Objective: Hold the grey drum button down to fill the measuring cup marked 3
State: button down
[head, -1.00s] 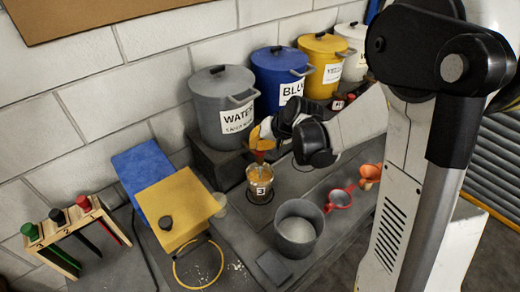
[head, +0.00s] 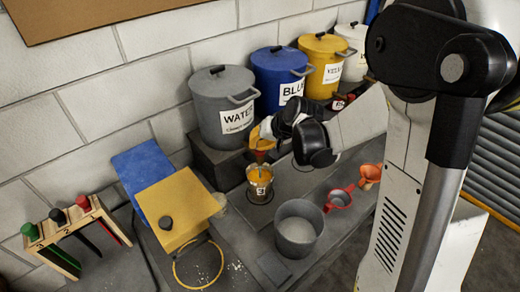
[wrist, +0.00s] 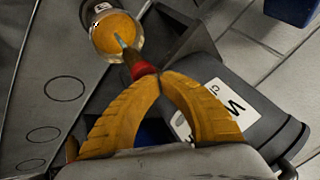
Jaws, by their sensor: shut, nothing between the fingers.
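The grey drum (head: 223,110), labelled WATER, stands at the back. The measuring cup (head: 259,190) stands on the bench in front of it, its mark small and blurred now. In the wrist view the cup (wrist: 102,42) holds orange-yellow contents. My gripper (head: 262,143) is shut and empty, above the cup and in front of the drum. In the wrist view its fingertips (wrist: 160,76) meet at a red part (wrist: 143,70). A pale, narrow tip or stream extends from there over the cup; I cannot tell which. The button is not clearly distinguishable from this red part.
Blue (head: 278,80), yellow (head: 324,65) and white (head: 352,45) drums stand to the right. A grey open pot (head: 298,228) and a red scoop-like piece (head: 340,198) are on the front bench. A yellow box (head: 178,205) and a wooden rack (head: 65,235) are left.

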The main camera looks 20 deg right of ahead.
aim_at(257, 151)
jog(key=shift+r+p, duration=0.5)
jog(key=shift+r, duration=0.35)
jog(key=shift+r+p, duration=1.75)
jog(key=shift+r, duration=0.8)
jog(key=shift+f, duration=0.1)
jog(key=shift+s+f+b, duration=0.15)
jog(key=shift+s+b, duration=0.15)
jog(key=shift+b, duration=0.35)
jog(key=s+f+n+h+b, duration=0.1)
jog(key=s+f+b, duration=0.5)
jog(key=s+b, duration=0.5)
jog(key=s+f+n+h+b, duration=0.2)
jog(key=s+f+b, duration=0.5)
jog(key=s+b, duration=0.4)
jog(key=shift+s+d+t+h, duration=0.3)
jog(key=shift+s+d+t, duration=0.1)
jog(key=shift+s, duration=0.15)
